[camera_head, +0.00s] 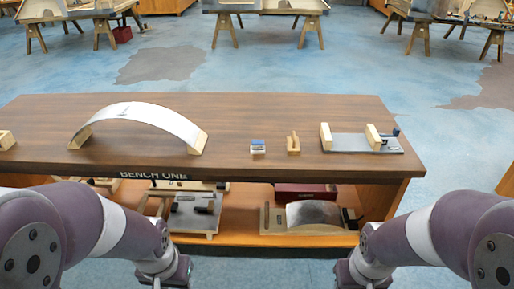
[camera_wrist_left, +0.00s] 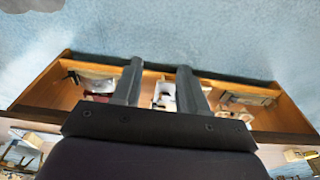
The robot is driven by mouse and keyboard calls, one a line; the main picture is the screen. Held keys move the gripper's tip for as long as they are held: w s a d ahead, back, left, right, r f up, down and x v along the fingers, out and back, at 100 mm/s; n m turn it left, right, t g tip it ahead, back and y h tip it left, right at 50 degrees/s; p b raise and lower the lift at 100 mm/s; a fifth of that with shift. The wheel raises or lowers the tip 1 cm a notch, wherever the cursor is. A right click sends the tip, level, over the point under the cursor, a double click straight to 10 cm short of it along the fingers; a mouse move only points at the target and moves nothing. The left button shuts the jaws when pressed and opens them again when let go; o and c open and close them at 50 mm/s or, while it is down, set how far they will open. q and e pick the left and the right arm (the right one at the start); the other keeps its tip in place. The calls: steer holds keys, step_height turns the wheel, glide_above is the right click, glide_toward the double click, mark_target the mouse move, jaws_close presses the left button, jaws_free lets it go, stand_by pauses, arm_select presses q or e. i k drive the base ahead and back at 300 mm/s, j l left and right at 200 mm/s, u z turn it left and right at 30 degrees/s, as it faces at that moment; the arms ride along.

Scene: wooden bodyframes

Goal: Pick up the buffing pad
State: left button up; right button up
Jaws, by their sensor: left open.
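A small block with a blue top and pale sides (camera_head: 258,147) lies on the bench top right of centre; it may be the buffing pad, but I cannot tell for sure. A small wooden piece with an upright part (camera_head: 293,145) stands just to its right. My left gripper (camera_wrist_left: 160,65) is open and empty in the left wrist view, its two dark fingers apart in front of the bench's lower shelf. It touches nothing that I can see. In the head view both arms reach in low at the front, and their grippers are below the frame.
The wooden bench (camera_head: 230,120) carries a curved white sheet on wooden blocks (camera_head: 140,116) at left and a grey plate with blocks (camera_head: 350,142) at right. Its lower shelf (camera_head: 240,200) holds frames, a red box (camera_head: 305,192) and a curved panel (camera_head: 314,214).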

mark_target(258, 147)
steer(key=i+j+z, duration=0.2)
steer(key=i+z, duration=0.15)
steer(key=i, duration=0.35)
steer(key=i+j+z, duration=0.35)
steer(key=i, duration=0.3)
steer(key=i+j+z, duration=0.35)
steer(key=i+j, duration=0.2)
